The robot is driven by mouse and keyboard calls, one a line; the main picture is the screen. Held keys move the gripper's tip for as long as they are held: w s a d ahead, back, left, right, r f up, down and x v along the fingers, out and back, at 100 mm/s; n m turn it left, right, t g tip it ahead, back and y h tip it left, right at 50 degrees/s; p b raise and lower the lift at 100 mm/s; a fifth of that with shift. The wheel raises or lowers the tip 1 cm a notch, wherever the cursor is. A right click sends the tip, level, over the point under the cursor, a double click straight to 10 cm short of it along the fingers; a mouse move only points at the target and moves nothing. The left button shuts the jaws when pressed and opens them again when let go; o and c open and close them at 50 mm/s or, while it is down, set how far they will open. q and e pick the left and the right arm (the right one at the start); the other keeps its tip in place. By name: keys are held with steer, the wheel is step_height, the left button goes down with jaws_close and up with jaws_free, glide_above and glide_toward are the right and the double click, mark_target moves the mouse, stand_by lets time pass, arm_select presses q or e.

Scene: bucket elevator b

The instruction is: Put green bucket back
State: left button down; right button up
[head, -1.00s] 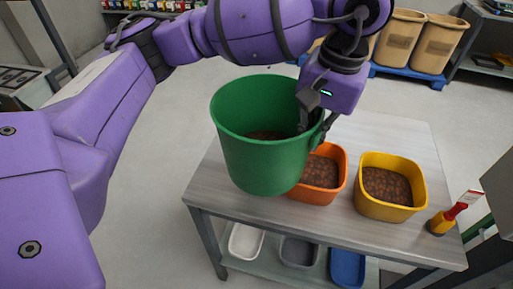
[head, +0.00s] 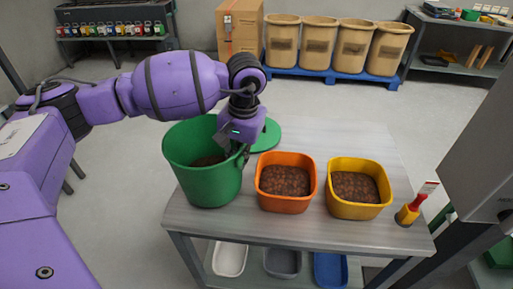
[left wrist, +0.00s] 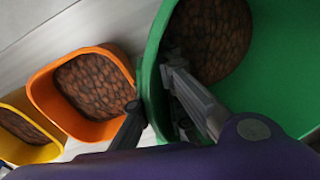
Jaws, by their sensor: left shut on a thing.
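The green bucket (head: 205,180) is upright at the left end of the table, with brown contents low inside. I cannot tell whether its base touches the tabletop. My left gripper (head: 238,152) is shut on the bucket's right rim. In the left wrist view, one finger is inside the bucket (left wrist: 275,70) and the other is outside, near the orange bin. A flat green disc (head: 266,136), perhaps a lid, lies behind the gripper on the table. My right gripper is not in view.
An orange bin (head: 286,201) and a yellow bin (head: 356,208), both with brown contents, stand right of the bucket on the table (head: 300,232). A red-and-yellow brush (head: 415,204) is at the right end. Trays sit on the lower shelf. Tan bins stand on a blue pallet behind.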

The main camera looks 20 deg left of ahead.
arm_select(q)
steer(key=shift+f, duration=0.6)
steer(key=shift+f, duration=0.1)
steer(key=c, duration=2.3)
jaws_free()
steer(key=shift+f, duration=0.15)
steer(key=o, duration=0.4)
steer(key=shift+o, duration=0.2)
steer(key=r, duration=0.4)
steer(key=d+r, duration=0.1)
steer(key=r, duration=0.3)
steer(key=r+b, duration=0.1)
steer(key=r, duration=0.3)
steer(key=shift+d+r, duration=0.2)
steer(key=shift+r, duration=0.05)
